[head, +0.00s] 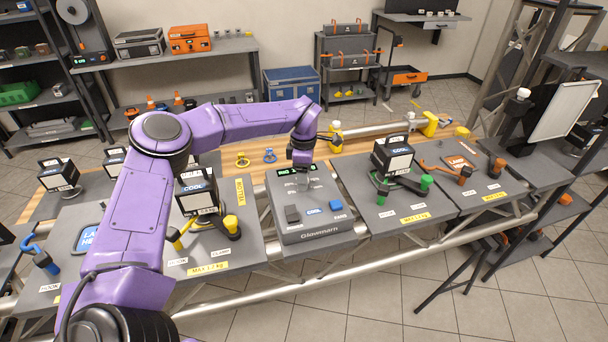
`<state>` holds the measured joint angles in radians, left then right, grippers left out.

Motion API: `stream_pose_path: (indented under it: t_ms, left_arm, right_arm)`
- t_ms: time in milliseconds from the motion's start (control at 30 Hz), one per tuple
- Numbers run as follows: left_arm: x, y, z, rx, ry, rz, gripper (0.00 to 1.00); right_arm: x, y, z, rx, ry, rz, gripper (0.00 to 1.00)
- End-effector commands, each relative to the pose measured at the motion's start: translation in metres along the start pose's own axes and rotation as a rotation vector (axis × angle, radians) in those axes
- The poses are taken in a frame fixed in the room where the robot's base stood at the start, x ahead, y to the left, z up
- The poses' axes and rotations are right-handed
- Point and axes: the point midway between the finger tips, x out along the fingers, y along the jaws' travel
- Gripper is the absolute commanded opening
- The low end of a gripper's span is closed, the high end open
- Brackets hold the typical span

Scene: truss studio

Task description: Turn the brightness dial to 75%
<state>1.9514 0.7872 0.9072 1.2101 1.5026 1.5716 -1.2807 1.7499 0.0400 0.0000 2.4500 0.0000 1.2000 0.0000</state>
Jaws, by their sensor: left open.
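A grey control box marked Glowmann (319,229) stands on the bench in the middle of the head view. Its top holds a small green-lit display (287,171), a dark block-shaped control (292,214) and a blue button (336,205) beside a COOL label. My left gripper (303,180) points down over the back part of the box, close above a pale round dial. The gripper is open; whether its fingers touch the dial cannot be told. The display's digits are partly hidden by the gripper. My right gripper is out of view.
Lamps marked COOL (197,196) and another black lamp (392,159) stand on grey plates either side of the box. Yellow (242,160) and blue (269,155) rings lie on the wooden strip behind. A metal truss runs along the front.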

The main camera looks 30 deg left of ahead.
Motion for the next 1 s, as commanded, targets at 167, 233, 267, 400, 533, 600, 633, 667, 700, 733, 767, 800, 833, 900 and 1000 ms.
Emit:
stream_pose_path:
  t_ms: [167, 233, 267, 400, 533, 600, 633, 667, 700, 733, 767, 800, 833, 900, 1000]
  left_arm:
    - [-0.028, 0.001, 0.001, 0.000, -0.003, 0.006, 0.60]
    - [-0.045, 0.001, 0.001, 0.000, -0.002, 0.007, 0.60]
    - [-0.053, 0.001, 0.001, 0.001, -0.002, 0.006, 0.60]
    - [-0.084, 0.001, 0.002, 0.001, -0.001, 0.006, 0.60]
    - [-0.100, 0.001, 0.001, 0.001, -0.001, 0.004, 0.60]
    - [-0.104, 0.000, 0.001, 0.000, -0.001, 0.003, 0.60]
    - [-0.104, 0.000, 0.001, 0.000, -0.001, 0.002, 0.60]
    - [-0.105, 0.000, 0.001, 0.000, -0.001, 0.002, 0.60]
    - [-0.105, 0.000, 0.001, 0.000, -0.001, 0.002, 0.60]
    - [-0.105, 0.000, 0.001, 0.000, -0.001, 0.002, 0.60]
    - [-0.105, 0.000, 0.001, 0.000, -0.001, 0.002, 0.60]
    - [-0.105, 0.000, 0.001, 0.000, -0.001, 0.002, 0.60]
    - [-0.105, 0.000, 0.001, 0.000, -0.001, 0.002, 0.60]
    - [-0.104, 0.000, 0.001, 0.000, -0.001, 0.002, 0.60]
    - [-0.104, 0.000, 0.001, 0.001, -0.001, 0.002, 0.60]
  right_arm:
    - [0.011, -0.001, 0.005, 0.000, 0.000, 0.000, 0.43]
    - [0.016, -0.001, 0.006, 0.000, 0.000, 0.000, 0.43]
    - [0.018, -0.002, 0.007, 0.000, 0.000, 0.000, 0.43]
    - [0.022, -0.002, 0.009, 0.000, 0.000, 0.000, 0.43]
    - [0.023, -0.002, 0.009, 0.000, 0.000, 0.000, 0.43]
    - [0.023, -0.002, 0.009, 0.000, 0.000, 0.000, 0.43]
    - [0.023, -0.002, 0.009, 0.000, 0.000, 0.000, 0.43]
    - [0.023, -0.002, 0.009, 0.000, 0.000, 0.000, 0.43]
    - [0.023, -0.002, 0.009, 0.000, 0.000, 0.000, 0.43]
    - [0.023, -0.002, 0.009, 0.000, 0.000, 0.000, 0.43]
    - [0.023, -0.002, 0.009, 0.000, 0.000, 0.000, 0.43]
    - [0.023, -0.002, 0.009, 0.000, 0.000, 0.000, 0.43]
    - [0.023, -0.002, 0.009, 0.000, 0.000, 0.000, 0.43]
    - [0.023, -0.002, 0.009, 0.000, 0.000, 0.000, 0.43]
    - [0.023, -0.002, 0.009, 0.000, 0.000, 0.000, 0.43]
